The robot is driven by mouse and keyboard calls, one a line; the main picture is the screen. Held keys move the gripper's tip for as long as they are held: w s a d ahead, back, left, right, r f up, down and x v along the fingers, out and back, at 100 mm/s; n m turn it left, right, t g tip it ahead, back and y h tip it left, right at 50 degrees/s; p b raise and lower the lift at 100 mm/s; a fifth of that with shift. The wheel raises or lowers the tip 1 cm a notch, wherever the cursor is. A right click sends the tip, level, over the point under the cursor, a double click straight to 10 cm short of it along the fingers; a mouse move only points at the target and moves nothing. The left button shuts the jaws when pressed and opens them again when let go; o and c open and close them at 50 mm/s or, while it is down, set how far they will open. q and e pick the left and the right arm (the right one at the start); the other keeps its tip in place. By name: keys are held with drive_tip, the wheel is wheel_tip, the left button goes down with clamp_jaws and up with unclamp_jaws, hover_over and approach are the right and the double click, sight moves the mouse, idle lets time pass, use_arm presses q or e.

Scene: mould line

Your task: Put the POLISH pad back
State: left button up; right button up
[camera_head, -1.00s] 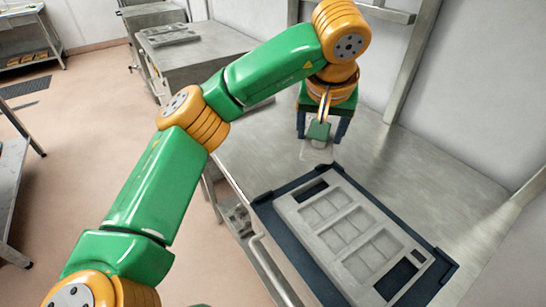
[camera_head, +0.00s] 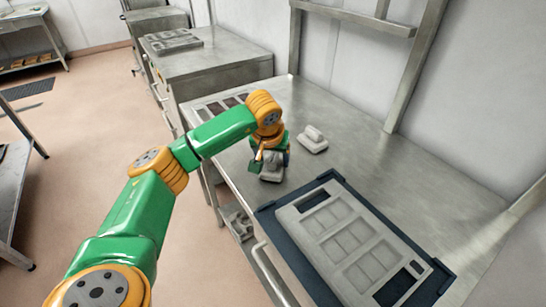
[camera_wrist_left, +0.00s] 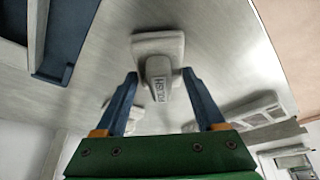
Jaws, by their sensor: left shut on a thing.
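The POLISH pad (camera_wrist_left: 158,68) is a grey block with a raised handle marked POLISH. In the left wrist view its handle lies between the fingers of my left gripper (camera_wrist_left: 160,78). In the head view my left gripper (camera_head: 264,166) is shut on this pad (camera_head: 272,178), low over the metal table, left of the blue-edged tray. I cannot tell whether the pad touches the table. A second grey pad (camera_head: 313,142) with a raised handle rests on the table to the right of the gripper. My right gripper is not in view.
A grey mould plate (camera_head: 290,215) with square cavities lies in the dark blue tray (camera_head: 264,222). A slotted grey holder (camera_head: 205,110) with dark openings sits at the table's far left, partly behind my arm. The table's back right is clear.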

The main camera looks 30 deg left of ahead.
use_arm(q)
drive_tip(key=shift+f, duration=0.15)
drive_tip(key=o, duration=1.2)
drive_tip(key=shift+c, duration=0.2)
drive_tip(key=shift+r, duration=0.3)
drive_tip(key=v, duration=1.2)
drive_tip(key=shift+b, duration=0.3)
drive_tip(key=shift+f, duration=0.15)
